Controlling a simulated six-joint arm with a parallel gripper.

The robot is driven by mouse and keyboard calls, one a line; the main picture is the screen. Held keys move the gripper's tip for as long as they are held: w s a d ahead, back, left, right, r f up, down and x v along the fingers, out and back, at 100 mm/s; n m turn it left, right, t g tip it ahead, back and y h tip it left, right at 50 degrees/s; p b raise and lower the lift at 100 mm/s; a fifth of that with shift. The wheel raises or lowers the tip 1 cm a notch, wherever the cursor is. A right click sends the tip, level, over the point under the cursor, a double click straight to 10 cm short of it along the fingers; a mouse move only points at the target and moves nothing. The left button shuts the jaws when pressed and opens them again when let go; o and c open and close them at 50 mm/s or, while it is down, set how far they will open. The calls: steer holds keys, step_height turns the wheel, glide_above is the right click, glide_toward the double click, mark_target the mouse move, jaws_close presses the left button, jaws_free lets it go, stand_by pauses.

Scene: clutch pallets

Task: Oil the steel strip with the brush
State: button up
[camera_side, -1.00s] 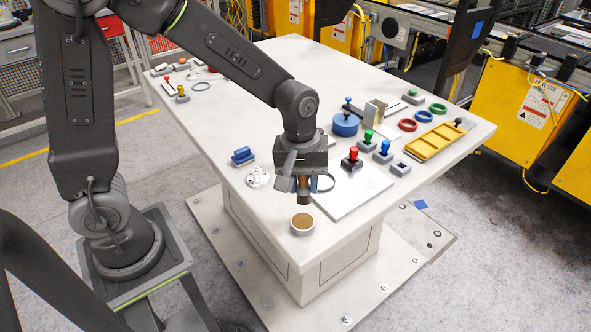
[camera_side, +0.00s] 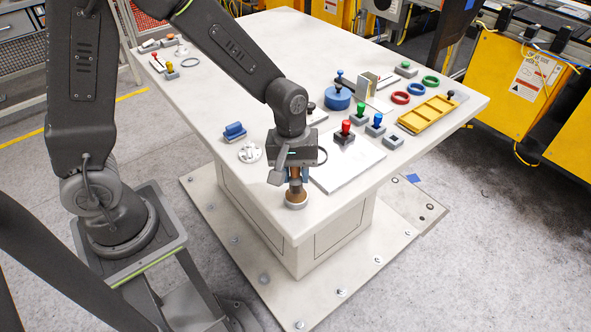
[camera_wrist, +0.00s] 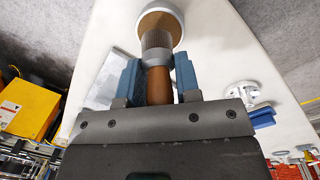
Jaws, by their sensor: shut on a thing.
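My gripper (camera_side: 297,174) is shut on the wooden handle of the brush (camera_wrist: 160,86), between two blue finger pads in the wrist view. The brush points down, with its head in or at the mouth of a small round dish (camera_side: 296,205) with brown contents. The dish rim (camera_wrist: 181,36) also shows in the wrist view. The bristle tips are hidden, so I cannot tell how deep they are. A flat pale plate (camera_side: 352,165), which looks like the steel strip, lies to the right of my gripper; part of it (camera_wrist: 103,88) shows in the wrist view.
Red, green and blue knobbed blocks (camera_side: 345,132) stand at the plate's far edge. A yellow tray (camera_side: 428,114), coloured rings (camera_side: 401,97) and a blue round pot (camera_side: 337,98) sit farther back. A white disc (camera_side: 249,153) and blue block (camera_side: 234,131) lie left. The near table corner is clear.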

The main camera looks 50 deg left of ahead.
steer(key=shift+f, duration=0.7)
stand_by(1.6)
steer(key=shift+r, duration=3.55)
steer(key=w+a+m, duration=0.6)
steer(key=a+m, duration=0.3)
steer(key=a, duration=0.1)
step_height(320, 180, up, 5)
steer(key=w, duration=0.1)
steer(key=w+d+h, duration=0.2)
steer(key=w+d, duration=0.3)
steer(key=d, duration=0.5)
steer(key=shift+n+t, duration=0.4)
steer(key=shift+t, duration=0.1)
steer(key=shift+d+f, duration=0.15)
steer(key=shift+f, duration=5.5)
